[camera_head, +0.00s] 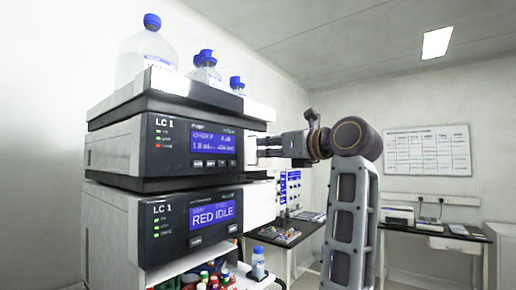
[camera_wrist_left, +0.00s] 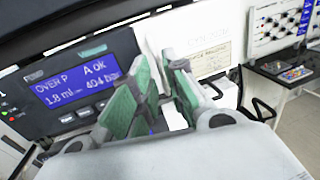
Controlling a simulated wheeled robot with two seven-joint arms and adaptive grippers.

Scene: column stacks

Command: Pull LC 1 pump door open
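The LC 1 pump (camera_head: 190,150) is the upper module of the stack, with a dark front door and a blue display. The door looks shut. In the left wrist view, the pump's display (camera_wrist_left: 75,90) and the door's right end are close, beside a pale side panel (camera_wrist_left: 200,45) with a label. My left gripper (camera_head: 262,147) is at the right end of the pump front. In the left wrist view its two green-padded fingers (camera_wrist_left: 160,65) stand apart, with a narrow gap between them. Whether they touch the door edge cannot be told. My right gripper is not in view.
Blue-capped bottles (camera_head: 146,55) stand on top of the stack. Coloured vials (camera_head: 215,277) and a bottle (camera_head: 258,263) sit below. A bench with a printer (camera_head: 397,215) is at the right.

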